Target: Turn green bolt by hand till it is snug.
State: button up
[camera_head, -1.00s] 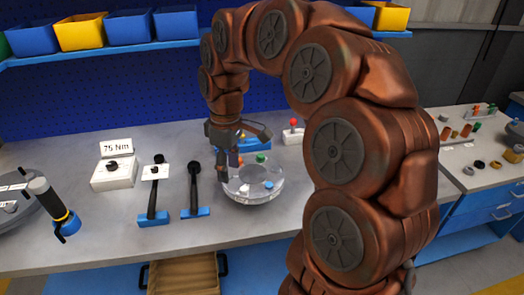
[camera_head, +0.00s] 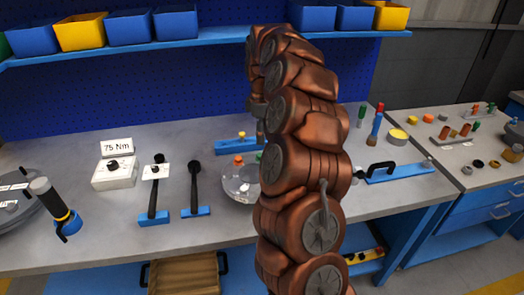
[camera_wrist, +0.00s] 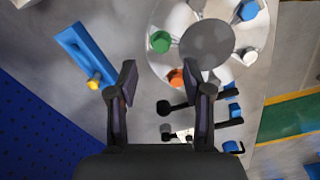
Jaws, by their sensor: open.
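The green bolt (camera_wrist: 160,42) stands on the rim of the round glassy flanged shell (camera_wrist: 188,18) in the wrist view. In the head view my arm hides most of the bolt, with a bit of green showing beside the arm. An orange bolt (camera_wrist: 176,78), a blue bolt (camera_wrist: 248,10) and a white bolt (camera_wrist: 249,56) also sit on the shell. My gripper (camera_wrist: 165,75) is open and empty. In the wrist view its fingertips appear on either side, below the green bolt and around the orange one. Their height above the shell is unclear.
A blue bar with a yellow knob (camera_wrist: 80,55) lies left of the shell in the wrist view. A blue holder (camera_head: 400,172) lies right.

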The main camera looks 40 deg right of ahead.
aim_at(260, 156)
notch_tip(260, 156, down, 6)
jog(key=shift+s+f+p, duration=0.1)
jog(key=shift+p, duration=0.75)
jog(key=shift+f, duration=0.55)
jog(key=shift+c, duration=0.2)
grip_shut()
